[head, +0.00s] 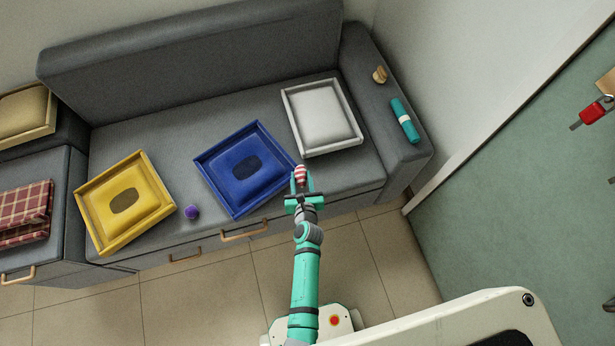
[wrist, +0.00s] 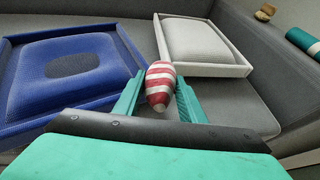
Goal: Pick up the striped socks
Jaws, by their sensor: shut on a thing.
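The striped socks (head: 300,174), a rolled red-and-white bundle, are between the fingers of my gripper (head: 301,181) near the front edge of the grey sofa seat. In the wrist view the socks (wrist: 160,86) sit between the two teal fingertips of my gripper (wrist: 160,97), with a finger on each side. My gripper is shut on them. I cannot tell whether the socks touch the seat below.
A blue tray (head: 207,183) lies just left of my gripper, and a white tray (head: 355,116) is behind it. A yellow tray (head: 88,203) and a purple ball (head: 192,212) are further left. A teal roll (head: 404,120) and a tan object (head: 380,75) rest on the right armrest.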

